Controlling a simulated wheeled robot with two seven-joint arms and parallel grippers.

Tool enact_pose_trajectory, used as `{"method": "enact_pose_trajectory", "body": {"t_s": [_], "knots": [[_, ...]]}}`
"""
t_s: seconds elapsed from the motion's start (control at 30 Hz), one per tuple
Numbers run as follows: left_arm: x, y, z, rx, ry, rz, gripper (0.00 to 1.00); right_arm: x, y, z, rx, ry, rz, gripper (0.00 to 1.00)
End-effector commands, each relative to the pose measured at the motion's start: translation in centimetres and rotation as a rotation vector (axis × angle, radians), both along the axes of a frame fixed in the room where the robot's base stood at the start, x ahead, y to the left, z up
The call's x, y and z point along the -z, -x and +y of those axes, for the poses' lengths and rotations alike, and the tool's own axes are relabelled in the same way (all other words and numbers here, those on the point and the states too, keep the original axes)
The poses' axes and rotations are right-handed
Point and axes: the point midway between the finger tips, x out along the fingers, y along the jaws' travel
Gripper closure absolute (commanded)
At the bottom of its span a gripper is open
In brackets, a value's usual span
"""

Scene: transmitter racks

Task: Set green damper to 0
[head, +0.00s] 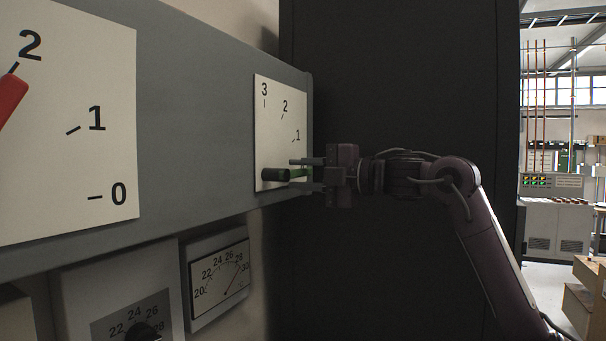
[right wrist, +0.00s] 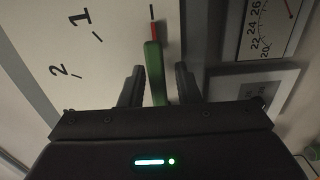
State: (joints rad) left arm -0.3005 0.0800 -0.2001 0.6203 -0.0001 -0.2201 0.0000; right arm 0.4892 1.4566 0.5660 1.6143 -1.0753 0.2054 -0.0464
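The green damper is a lever on a white dial plate (head: 280,125) marked 3, 2, 1, on the grey panel's right end. Its green arm (head: 298,173) runs right from a dark hub (head: 276,174), roughly horizontal. In the right wrist view the green lever (right wrist: 154,72) has a red tip in line with a tick mark beyond 1; no number shows there. My right gripper (head: 294,174) is open, one finger above and one below the lever. The right wrist view shows gaps between the lever and both fingers (right wrist: 160,68). My left gripper is not in view.
A larger dial plate (head: 80,150) with a red lever (head: 10,97) stands at the left. Below the panel are a gauge (head: 220,275) marked 20 to 30 and a dark knob (head: 144,332). A dark cabinet (head: 400,80) stands behind my right arm.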

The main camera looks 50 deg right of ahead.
Motion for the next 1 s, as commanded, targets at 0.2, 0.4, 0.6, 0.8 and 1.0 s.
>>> {"method": "enact_pose_trajectory", "body": {"t_s": [0.2,0.4,0.6,0.8,1.0], "knots": [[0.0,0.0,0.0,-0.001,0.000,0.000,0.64,-0.1,0.0,0.0,0.000,0.001,-0.002,0.64],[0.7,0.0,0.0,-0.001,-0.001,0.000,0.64,0.1,0.7,-0.2,0.001,0.002,-0.005,0.64],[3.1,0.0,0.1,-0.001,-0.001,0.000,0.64,0.3,3.9,-1.2,0.002,0.001,-0.008,0.64],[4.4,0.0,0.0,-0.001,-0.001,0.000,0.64,0.2,6.7,-2.0,0.001,0.001,-0.004,0.64],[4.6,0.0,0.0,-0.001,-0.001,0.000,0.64,0.0,7.6,-2.3,0.001,0.001,-0.001,0.64]]}}
